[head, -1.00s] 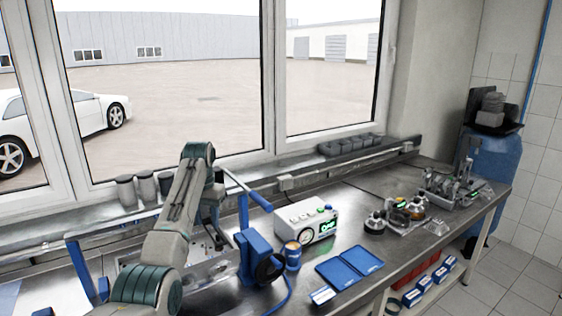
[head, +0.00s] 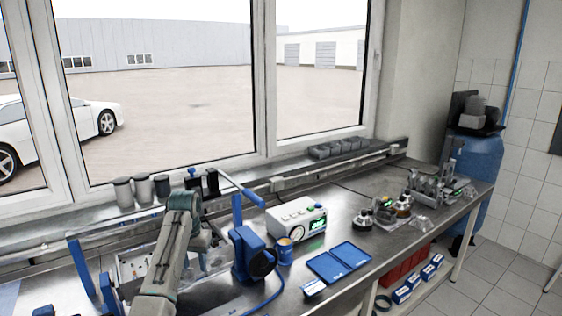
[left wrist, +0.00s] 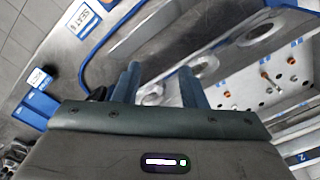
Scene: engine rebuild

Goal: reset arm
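My left arm (head: 170,255) comes up from the bottom left of the head view and bends down over the bench. Its gripper is mostly hidden behind the arm there. In the left wrist view the two fingers of my left gripper (left wrist: 158,88) stand apart with a clear gap and nothing between them. The gripper is open and empty, above the bench area with a metal tray (left wrist: 250,85) of small parts. My right gripper does not show in any view.
Fixtures (head: 437,188) stand further right. Grey cups (head: 143,189) line the sill.

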